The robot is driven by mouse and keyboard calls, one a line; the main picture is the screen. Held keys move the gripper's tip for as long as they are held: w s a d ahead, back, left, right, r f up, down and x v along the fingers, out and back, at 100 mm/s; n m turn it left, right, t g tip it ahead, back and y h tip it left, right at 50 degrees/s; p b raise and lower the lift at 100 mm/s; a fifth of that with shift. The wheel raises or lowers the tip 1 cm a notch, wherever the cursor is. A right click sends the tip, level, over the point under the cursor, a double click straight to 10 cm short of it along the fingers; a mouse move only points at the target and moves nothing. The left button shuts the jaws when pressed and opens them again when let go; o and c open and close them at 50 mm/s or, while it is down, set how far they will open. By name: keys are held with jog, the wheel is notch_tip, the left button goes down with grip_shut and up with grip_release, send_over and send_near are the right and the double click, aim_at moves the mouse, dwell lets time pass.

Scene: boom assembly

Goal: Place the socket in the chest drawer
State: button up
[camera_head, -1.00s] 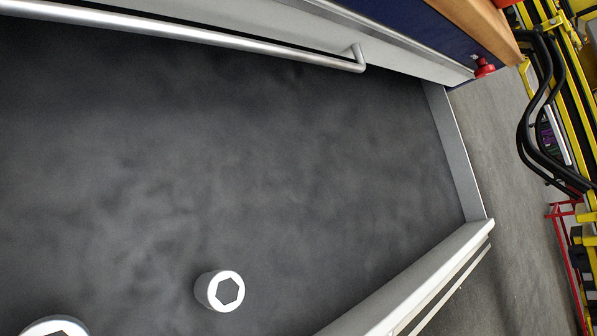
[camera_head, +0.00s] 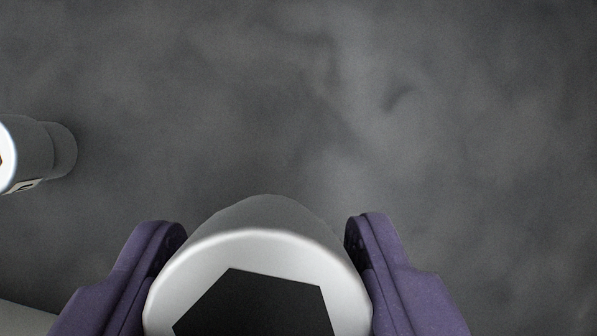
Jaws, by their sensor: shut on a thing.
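A large pale grey socket (camera_head: 258,212) with a white rim and a dark hexagonal opening fills the bottom middle of the view. My gripper (camera_head: 265,226), with purple fingers, is shut on it, one finger at each side. The socket's hexagonal end faces the camera, and its lower part is cut off by the picture edge. The dark mottled grey drawer floor (camera_head: 300,110) lies behind it. I cannot tell whether the socket touches that floor.
A second, similar socket (camera_head: 35,153) is at the left edge, partly out of view, with a small label on its side. A pale edge (camera_head: 22,318) shows at the bottom left corner. The floor above and to the right is bare.

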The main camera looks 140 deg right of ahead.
aim_at(275, 184)
notch_tip(275, 184, down, 7)
jog(key=shift+b, duration=1.1)
jog(key=shift+f, duration=0.2)
jog(key=o, duration=1.2)
jog(key=shift+r, duration=0.1)
jog(key=shift+c, duration=0.2)
